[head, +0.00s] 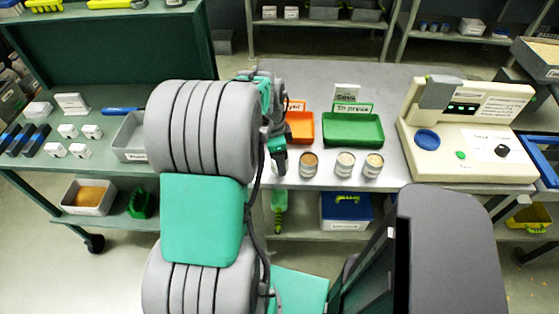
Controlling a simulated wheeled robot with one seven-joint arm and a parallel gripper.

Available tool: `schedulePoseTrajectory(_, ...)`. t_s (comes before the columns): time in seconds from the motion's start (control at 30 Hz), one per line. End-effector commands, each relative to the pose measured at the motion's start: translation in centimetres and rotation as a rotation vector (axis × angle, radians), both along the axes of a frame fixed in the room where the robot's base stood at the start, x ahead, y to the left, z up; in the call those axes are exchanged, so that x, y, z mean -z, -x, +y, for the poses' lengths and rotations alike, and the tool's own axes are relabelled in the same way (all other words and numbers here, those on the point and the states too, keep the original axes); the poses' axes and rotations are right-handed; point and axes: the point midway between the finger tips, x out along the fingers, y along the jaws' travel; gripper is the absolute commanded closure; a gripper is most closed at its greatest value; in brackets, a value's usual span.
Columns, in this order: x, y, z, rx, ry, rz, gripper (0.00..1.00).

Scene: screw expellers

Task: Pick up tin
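Three small open tins stand upright in a row along the front edge of the grey metal table. The left tin (309,164) has brown contents, and the middle tin (344,164) and right tin (373,165) have paler contents. My gripper (279,163) points down just left of the left tin, near the table's front edge. A pale patch shows at the gripper's fingers, but I cannot tell whether it is a tin or part of the gripper. The finger opening is too small and hidden to read. My arm blocks the table left of the gripper.
Behind the tins are an orange tray (300,128) and a green tray (352,130) with label cards. A cream machine (465,130) with a blue dish stands to the right. A grey bin (131,138) sits left of my arm. Bare tabletop lies between tins and trays.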

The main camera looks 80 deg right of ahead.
Motion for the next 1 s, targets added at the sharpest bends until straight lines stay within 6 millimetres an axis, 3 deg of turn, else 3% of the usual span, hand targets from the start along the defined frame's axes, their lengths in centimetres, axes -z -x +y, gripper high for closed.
schedulePoseTrajectory(0.6,0.0,0.0,0.0,-0.001,0.000,0.000,0.92)
schedulePoseTrajectory(1.0,-1.1,0.0,-0.1,-0.001,0.003,0.000,0.93)
